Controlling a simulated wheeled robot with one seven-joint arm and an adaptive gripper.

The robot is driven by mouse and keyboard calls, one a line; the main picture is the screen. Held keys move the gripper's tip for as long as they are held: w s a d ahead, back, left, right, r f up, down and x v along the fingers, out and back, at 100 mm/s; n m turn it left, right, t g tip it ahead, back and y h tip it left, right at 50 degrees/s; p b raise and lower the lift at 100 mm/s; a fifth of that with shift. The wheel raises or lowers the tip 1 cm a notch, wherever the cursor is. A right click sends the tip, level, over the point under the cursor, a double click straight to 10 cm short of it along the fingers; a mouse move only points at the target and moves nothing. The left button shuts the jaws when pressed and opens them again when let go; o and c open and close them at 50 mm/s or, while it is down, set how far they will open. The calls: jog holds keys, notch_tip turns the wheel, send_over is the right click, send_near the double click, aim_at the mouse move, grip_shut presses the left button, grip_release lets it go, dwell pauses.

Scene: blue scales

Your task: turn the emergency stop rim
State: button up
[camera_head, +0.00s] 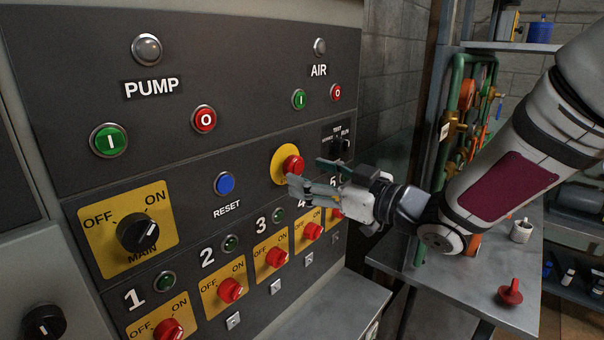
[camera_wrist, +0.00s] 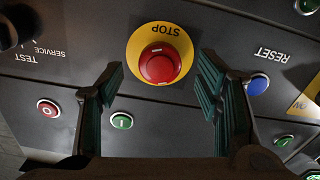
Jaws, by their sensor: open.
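The emergency stop is a red mushroom button on a round yellow plate marked STOP. In the head view the red button (camera_head: 293,164) and its yellow plate (camera_head: 281,156) are on the dark panel, just left of and beyond my gripper (camera_head: 300,178). In the wrist view the red button (camera_wrist: 160,64) and yellow plate (camera_wrist: 144,36) appear upside down, straight ahead between my fingers. My gripper (camera_wrist: 162,88) is open, with its teal-lined fingers spread to either side of the button. Whether the fingers touch the rim I cannot tell; nothing is held.
A blue RESET button (camera_head: 224,184) is left of the stop, with green and red AIR buttons (camera_head: 299,99) above. Red rotary switches (camera_head: 277,257) line the panel below. A selector (camera_head: 341,146) is close on the right. A bench (camera_head: 468,262) with pipes stands right.

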jog(key=shift+x, duration=1.45)
jog(key=c, duration=1.2)
jog(key=shift+o, duration=0.2)
jog(key=shift+s, duration=0.1)
